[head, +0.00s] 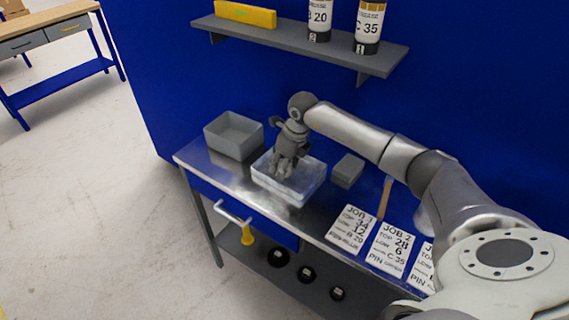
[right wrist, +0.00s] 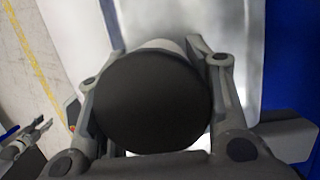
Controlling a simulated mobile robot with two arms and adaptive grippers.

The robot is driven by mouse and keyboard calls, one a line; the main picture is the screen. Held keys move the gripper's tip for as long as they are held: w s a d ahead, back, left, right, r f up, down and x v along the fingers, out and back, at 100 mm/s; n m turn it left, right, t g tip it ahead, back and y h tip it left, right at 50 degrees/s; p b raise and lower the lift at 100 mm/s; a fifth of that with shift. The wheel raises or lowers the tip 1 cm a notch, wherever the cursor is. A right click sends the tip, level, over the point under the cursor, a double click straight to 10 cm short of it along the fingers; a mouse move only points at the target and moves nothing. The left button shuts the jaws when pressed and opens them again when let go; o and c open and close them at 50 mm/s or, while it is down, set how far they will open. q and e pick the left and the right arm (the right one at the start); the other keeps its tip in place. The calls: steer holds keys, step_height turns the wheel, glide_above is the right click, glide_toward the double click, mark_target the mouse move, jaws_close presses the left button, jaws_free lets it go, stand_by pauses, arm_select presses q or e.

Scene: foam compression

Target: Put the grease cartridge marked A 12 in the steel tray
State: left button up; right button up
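The steel tray (head: 285,196) stands on the bench in the head view. My right gripper (head: 284,168) points down into it from above. In the right wrist view a cartridge (right wrist: 150,100) with a round dark end and a pale body sits between the two fingers, which press on both sides of it. Its label faces away, so I cannot read A 12. In the head view the gripper hides most of it, and I cannot tell whether it touches the tray floor. A part of my left gripper (right wrist: 28,138) shows at the left edge of the right wrist view.
Cartridges B 20 (head: 320,18) and C 35 (head: 368,24) stand on the wall shelf (head: 290,38) with a yellow box (head: 245,14). A grey bin (head: 234,136) is left of the tray, a grey block (head: 348,170) right. Job cards (head: 352,229) lie further right.

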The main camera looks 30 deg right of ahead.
steer(key=o, duration=0.4)
steer(key=shift+r, duration=0.1)
steer(key=b+v, duration=0.2)
steer(key=v, duration=1)
steer(key=shift+b, duration=0.35)
